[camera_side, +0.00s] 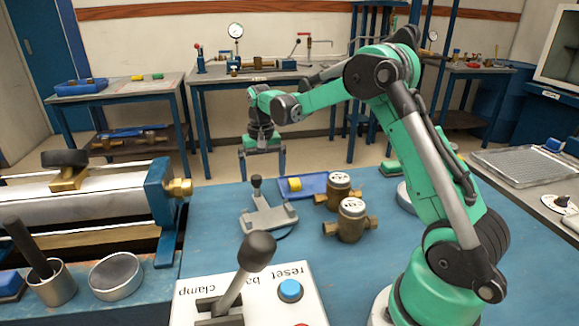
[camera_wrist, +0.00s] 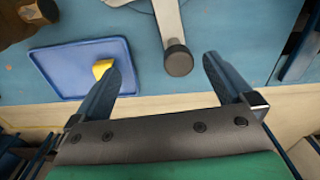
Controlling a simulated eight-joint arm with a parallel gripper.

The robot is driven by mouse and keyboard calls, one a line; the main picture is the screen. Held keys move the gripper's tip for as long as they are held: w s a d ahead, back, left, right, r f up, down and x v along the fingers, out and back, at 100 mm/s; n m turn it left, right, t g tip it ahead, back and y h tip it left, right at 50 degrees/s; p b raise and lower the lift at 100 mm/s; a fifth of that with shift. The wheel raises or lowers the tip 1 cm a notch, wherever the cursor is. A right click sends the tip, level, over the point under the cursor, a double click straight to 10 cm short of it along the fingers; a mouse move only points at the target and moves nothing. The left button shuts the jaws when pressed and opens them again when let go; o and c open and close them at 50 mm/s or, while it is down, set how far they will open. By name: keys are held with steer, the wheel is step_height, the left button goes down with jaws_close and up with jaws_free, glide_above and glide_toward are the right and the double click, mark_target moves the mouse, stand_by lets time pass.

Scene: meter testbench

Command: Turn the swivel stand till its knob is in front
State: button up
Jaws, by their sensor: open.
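The swivel stand (camera_side: 270,218) is a grey piece on the blue bench, with a dark upright knob (camera_side: 256,182) on its far end in the side view. In the wrist view a grey arm of the stand (camera_wrist: 168,18) comes down from the top edge and ends in the dark knob (camera_wrist: 178,58). My gripper (camera_side: 262,172) is open and empty, pointing down over the far side of the stand. In the wrist view the knob lies between the fingertips of my gripper (camera_wrist: 160,66), nearer the right one. I cannot tell the height gap between them.
A blue tray (camera_wrist: 60,62) with a yellow piece (camera_wrist: 102,68) lies close to the left finger in the wrist view. Two brass meters (camera_side: 351,219) stand right of the stand. A white control box (camera_side: 262,300) with a lever is at the front. The bench edge runs behind the stand.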

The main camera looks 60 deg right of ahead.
steer(key=shift+r, duration=2.55)
